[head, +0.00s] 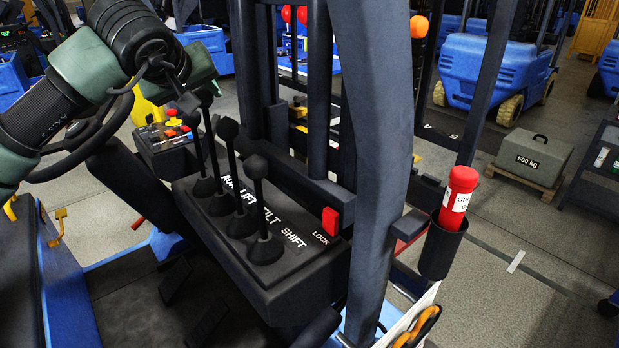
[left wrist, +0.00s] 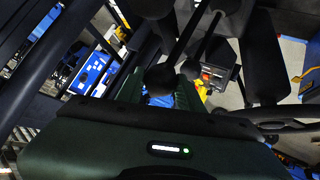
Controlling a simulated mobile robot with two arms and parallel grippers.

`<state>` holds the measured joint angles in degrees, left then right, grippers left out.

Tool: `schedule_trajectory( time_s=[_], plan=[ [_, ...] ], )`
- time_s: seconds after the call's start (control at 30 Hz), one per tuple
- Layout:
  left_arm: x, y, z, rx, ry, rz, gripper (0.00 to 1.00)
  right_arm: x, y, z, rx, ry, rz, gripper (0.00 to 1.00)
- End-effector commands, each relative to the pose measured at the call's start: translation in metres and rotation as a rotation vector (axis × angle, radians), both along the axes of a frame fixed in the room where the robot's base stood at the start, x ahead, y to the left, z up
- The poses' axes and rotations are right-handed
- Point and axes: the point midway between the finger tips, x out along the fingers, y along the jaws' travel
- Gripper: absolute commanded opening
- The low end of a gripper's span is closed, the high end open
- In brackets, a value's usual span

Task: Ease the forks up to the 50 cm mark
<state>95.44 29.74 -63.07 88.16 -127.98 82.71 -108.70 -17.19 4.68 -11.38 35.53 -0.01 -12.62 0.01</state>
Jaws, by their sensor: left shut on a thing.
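A black lever console (head: 290,285) carries a row of ball-topped levers, with white labels reading AUX, LIFT, TILT and SHIFT. The nearest lever knob (head: 257,166) and the one behind it (head: 228,128) stand free. My left gripper (head: 190,92) is at the two far knobs and shut on one; the head view does not clearly show which. In the left wrist view a dark round knob (left wrist: 160,78) sits between my green fingers. The dark mast uprights (head: 318,95) rise behind the console. I cannot make out the forks or a 50 cm mark. My right gripper is not in view.
A red LOCK switch (head: 330,221) is on the console. A thick dark pillar (head: 378,150) stands right of it, with a red cylinder (head: 460,190) in a holder. A button box (head: 165,135) is behind the levers. A 500 kg weight (head: 535,160) sits on a pallet.

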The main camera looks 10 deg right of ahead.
Motion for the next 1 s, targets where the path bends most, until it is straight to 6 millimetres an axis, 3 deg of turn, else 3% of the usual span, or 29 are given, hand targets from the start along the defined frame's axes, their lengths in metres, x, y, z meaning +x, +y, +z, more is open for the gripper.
schedule_trajectory(
  time_s=[0.3,0.6,1.0],
  plan=[
    [-0.001,0.001,0.000,0.000,-0.001,0.000,0.14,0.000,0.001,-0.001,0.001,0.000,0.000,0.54],
    [-0.017,0.026,-0.003,0.000,0.000,0.002,0.14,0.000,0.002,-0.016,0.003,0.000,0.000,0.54],
    [-0.018,0.026,-0.002,0.000,0.001,0.000,0.14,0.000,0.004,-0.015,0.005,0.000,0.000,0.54]
  ],
)
